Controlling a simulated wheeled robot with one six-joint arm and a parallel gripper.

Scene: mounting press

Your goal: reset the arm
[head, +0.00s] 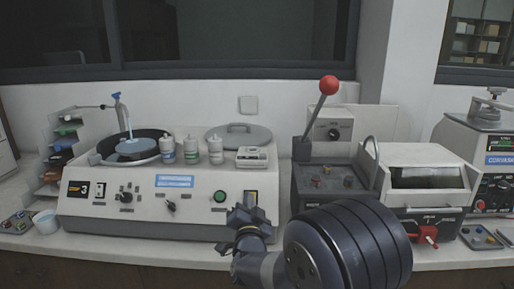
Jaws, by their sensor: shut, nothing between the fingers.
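My arm reaches in from the bottom of the head view. My gripper (243,213) is in front of the right end of the polishing machine, near the bench's front edge. It is shut and holds nothing. The mounting press (330,185) stands right of it, a dark block with an upright lever ending in a red ball (329,85). My dark arm link hides the press's lower front.
A white polishing machine (200,212) with several bottles fills the bench's left side. A white box with a red handle (427,235) stands right of the press. A small tray (482,238) lies further right. The bench's front strip is mostly clear.

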